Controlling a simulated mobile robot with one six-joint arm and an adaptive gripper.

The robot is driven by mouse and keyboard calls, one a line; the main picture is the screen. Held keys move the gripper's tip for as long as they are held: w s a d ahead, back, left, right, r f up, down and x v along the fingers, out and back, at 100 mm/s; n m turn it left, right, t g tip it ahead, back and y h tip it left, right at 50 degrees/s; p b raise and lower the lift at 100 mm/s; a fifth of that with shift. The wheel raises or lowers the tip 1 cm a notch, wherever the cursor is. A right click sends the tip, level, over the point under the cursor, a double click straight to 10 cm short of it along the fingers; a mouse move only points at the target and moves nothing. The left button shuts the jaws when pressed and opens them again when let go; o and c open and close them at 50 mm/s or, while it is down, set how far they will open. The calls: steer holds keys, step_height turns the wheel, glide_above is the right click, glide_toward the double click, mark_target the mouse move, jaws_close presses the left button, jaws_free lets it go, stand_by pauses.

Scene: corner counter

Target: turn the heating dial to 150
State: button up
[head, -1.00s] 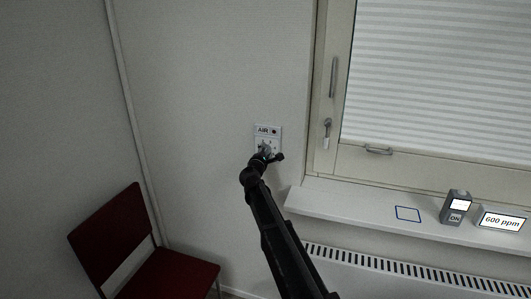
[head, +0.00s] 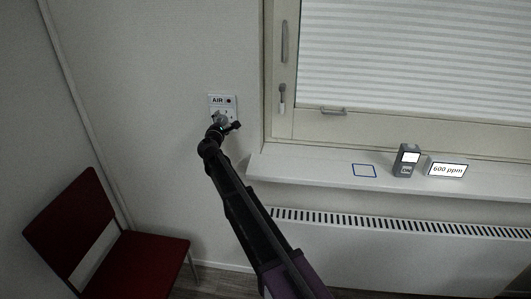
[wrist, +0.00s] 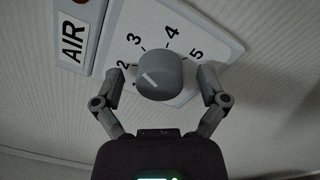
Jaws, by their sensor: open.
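A white wall panel (head: 230,101) labelled AIR carries a round grey knob (wrist: 168,80). In the wrist view the numbers 2, 3, 4 and 5 show around the knob; no 150 and no heating label show. The knob has a short white mark on its face, tilted; I cannot tell exactly which number it points at. My gripper (wrist: 161,76) is open, with one finger on each side of the knob. Whether the fingers touch it I cannot tell. In the head view my gripper (head: 224,121) covers the lower part of the panel.
A window sill (head: 310,163) juts out to the right, above a radiator (head: 400,250). On it are a blue outlined square (head: 364,171), a grey device (head: 406,161) and a 600 ppm display (head: 447,169). A red chair (head: 130,262) stands at lower left.

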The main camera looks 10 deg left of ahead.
steer(key=shift+n, duration=0.4)
steer(key=n, duration=0.4)
steer(key=shift+r, duration=0.1)
steer(key=n, duration=0.5)
steer(key=shift+a+p, duration=0.15)
steer(key=shift+p, duration=0.25)
steer(key=s, duration=1.4)
steer(key=d+f+m+g+h, duration=0.2)
steer(key=d+m, duration=0.2)
steer(key=d, duration=0.4)
steer(key=d+f+m+g+h, duration=0.2)
steer(key=d+m, duration=0.3)
steer(key=d, duration=0.3)
steer(key=s+d+f+m+g+h, duration=0.1)
steer(key=d+f+m, duration=0.3)
steer(key=d, duration=0.5)
steer(key=shift+f+m+g+h+b, duration=0.3)
steer(key=shift+m+g+h, duration=0.2)
steer(key=shift+m+g, duration=0.3)
steer(key=shift+s+d, duration=0.15)
